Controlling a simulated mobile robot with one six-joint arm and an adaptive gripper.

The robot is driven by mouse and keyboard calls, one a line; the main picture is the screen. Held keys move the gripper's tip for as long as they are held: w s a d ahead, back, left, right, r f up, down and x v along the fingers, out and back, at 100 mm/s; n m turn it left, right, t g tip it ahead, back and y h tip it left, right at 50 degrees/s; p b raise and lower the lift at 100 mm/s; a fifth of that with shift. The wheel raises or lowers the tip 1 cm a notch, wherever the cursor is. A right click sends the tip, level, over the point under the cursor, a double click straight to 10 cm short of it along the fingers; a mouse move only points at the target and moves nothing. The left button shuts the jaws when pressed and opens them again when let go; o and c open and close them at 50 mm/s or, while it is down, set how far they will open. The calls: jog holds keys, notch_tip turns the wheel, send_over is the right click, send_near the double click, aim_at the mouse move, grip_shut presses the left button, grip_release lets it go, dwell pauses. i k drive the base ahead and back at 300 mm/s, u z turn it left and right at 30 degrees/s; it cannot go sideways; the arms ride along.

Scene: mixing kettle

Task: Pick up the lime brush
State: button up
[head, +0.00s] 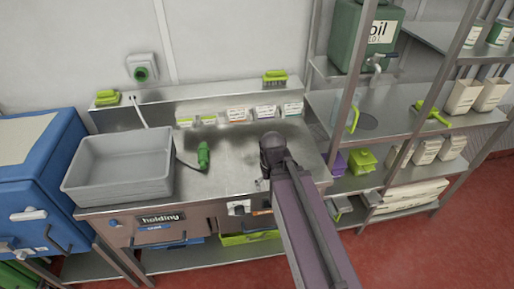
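Two lime brush-like items sit on the steel ledge at the back of the counter. One lime brush (275,77) is at the right end of the ledge, and the other lime brush (107,97) is at the left end. They are small, and I cannot tell their fine shape. My arm rises from the bottom edge, with a dark joint over the right part of the counter. My gripper's fingers do not show. Both lime items are apart from my arm.
A blue cabinet (40,185) is at the left. A steel shelf rack (395,105) at the right holds a green oil tank (362,38) and containers.

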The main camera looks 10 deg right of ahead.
aim_at(278, 76)
jog(key=k, duration=0.65)
jog(key=z, duration=0.5)
jog(key=i, duration=1.7)
jog(key=u, duration=0.45)
